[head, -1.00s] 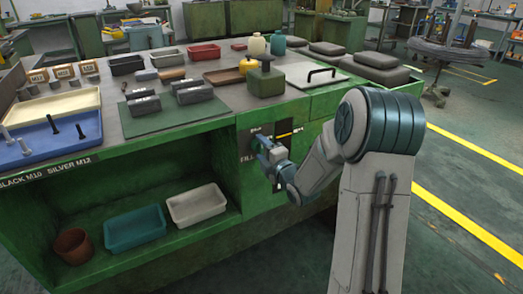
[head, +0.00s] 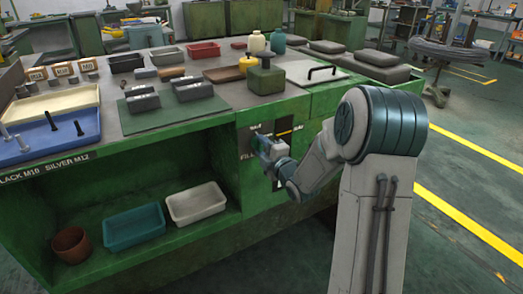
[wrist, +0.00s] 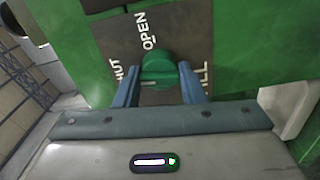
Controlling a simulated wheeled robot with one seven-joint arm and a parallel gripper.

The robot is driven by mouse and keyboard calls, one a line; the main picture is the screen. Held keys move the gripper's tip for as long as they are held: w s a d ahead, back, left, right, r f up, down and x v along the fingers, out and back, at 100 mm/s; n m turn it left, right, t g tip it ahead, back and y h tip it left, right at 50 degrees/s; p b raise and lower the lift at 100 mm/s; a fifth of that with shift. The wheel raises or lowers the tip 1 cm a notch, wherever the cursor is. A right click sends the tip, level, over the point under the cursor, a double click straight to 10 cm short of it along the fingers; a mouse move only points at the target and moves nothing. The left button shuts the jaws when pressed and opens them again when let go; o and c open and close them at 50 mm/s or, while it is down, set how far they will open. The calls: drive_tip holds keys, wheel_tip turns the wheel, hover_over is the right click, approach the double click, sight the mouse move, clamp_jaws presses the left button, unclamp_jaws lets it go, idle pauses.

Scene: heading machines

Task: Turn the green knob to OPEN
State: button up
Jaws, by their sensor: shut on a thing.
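The green knob (wrist: 158,68) sits on a dark label plate (wrist: 185,40) in the wrist view. The words OPEN and SHUT show on the plate beside it, and another word is partly covered. My gripper (wrist: 160,80) has one blue finger on each side of the knob and is shut on it. A pale mark on the knob lies on its left side, toward SHUT. In the head view my gripper (head: 262,146) is at the panel on the green bench front, and it hides the knob.
The green bench (head: 225,165) has an open shelf with a teal bin (head: 133,228) and a white bin (head: 197,205). A green can (head: 266,80) and several trays and blocks stand on top. The floor right of the bench is clear, with yellow lines.

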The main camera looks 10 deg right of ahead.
drive_tip(key=m+b, duration=0.2)
drive_tip(key=m, duration=0.2)
drive_tip(key=shift+f+b, duration=0.15)
drive_tip(key=shift+b, duration=0.2)
drive_tip(key=m+b, duration=0.1)
drive_tip(key=m, duration=0.7)
drive_tip(key=shift+m+p, duration=0.35)
drive_tip(key=shift+m, duration=1.75)
drive_tip(key=o, duration=1)
